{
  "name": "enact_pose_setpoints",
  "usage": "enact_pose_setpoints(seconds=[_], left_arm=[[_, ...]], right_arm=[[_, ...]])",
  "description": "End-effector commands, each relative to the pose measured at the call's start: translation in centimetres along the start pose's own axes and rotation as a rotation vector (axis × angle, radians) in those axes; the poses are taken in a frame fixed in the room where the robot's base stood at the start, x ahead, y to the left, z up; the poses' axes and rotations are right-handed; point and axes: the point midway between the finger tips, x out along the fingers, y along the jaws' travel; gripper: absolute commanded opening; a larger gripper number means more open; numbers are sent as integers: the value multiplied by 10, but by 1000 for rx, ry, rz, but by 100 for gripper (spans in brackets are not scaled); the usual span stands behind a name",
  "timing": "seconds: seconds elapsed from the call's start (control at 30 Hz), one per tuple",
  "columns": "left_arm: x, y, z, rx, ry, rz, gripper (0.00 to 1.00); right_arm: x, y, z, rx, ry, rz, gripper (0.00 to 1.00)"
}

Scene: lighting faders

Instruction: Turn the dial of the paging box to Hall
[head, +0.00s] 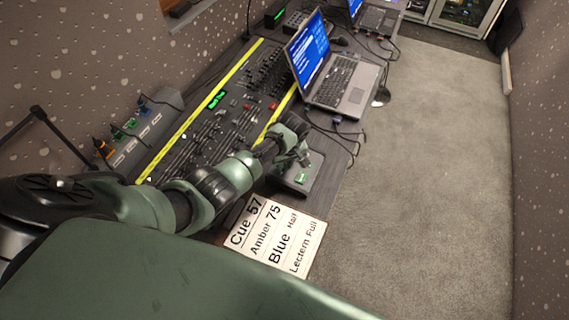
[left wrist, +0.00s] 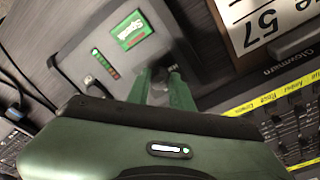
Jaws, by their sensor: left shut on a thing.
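The paging box (head: 296,187) is a flat grey box on the desk, right of the lighting console. In the left wrist view the paging box (left wrist: 85,25) shows a green label (left wrist: 132,30) and a row of small coloured lights (left wrist: 104,64). My left gripper (head: 296,160) is over the box. In the left wrist view its green fingers (left wrist: 166,85) are shut low on the box's face, around the dial. The dial is mostly hidden by the fingers, and I cannot read where it points. My right gripper is in neither view.
A cue card (head: 275,238) reading Cue 57, Amber 75, Blue, Hall and Lectern Full lies in front of the box. The lighting console (head: 215,125) is to the left. An open laptop (head: 340,85) stands behind. Carpet floor (head: 440,170) is free at the right.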

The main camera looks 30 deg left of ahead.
Motion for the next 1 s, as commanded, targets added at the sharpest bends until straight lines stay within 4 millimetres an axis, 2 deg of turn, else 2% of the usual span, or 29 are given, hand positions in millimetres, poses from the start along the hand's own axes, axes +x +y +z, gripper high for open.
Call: enact_pose_setpoints(seconds=[0.3,0.33,0.4,0.77,1.0], left_arm=[[-2,1,-2,-3,4,4,0],[-2,1,-2,-3,4,4,30],[-1,1,-2,-2,4,3,43],[-4,0,-1,-1,1,1,43],[-33,1,-2,-2,3,4,43]], right_arm=[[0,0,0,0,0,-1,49],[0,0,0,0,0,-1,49],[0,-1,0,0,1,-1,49],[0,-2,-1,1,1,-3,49],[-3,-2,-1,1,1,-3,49]])
